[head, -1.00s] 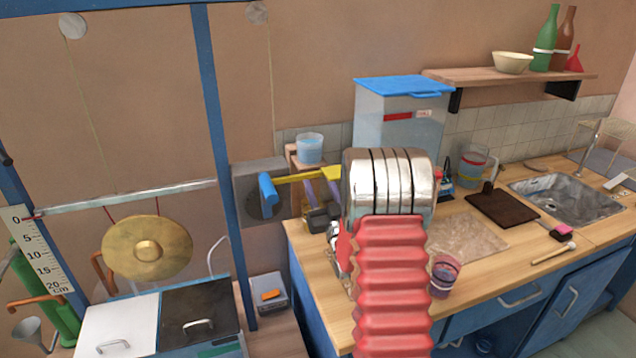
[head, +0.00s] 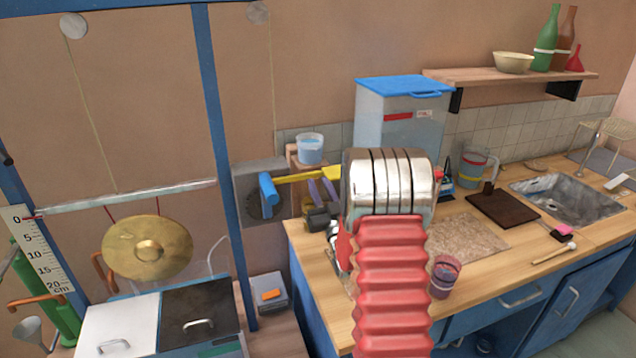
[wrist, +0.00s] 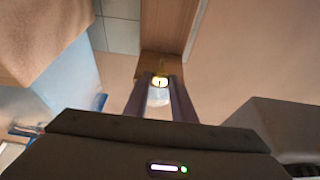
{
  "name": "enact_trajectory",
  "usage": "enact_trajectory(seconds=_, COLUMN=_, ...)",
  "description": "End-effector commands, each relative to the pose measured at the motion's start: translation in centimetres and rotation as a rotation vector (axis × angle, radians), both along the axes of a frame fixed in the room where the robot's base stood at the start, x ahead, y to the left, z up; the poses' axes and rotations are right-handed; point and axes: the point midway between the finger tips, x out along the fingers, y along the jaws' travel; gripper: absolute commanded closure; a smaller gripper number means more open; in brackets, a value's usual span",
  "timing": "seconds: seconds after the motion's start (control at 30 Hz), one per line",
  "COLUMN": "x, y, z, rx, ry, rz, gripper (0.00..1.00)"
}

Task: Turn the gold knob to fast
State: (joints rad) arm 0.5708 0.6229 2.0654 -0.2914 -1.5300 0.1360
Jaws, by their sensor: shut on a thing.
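A pale, blurred thing shows between the fingers just below the disc. In the head view the fingers of my gripper (head: 322,190) show beside the wooden post, and my arm covers part of that area. The knob and any speed marks cannot be made out there.
A beaker of blue liquid (head: 310,148) stands on the post, close above my fingers. A yellow bar (head: 300,176) with a blue end crosses just behind them. A tall blue-lidded bin (head: 385,120) stands to the right. A gong (head: 165,255) hangs at left.

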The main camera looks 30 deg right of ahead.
Motion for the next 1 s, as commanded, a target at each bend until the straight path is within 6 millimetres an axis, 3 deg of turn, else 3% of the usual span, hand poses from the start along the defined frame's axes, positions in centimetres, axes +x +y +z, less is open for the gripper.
enact_trajectory(seconds=0.47, x=-0.06, y=-0.14, z=0.02, rx=-0.126, ry=0.032, rz=0.0, gripper=0.99)
enact_trajectory(seconds=1.0, x=-0.14, y=-0.39, z=0.22, rx=-0.575, ry=0.148, rz=0.002, gripper=0.99)
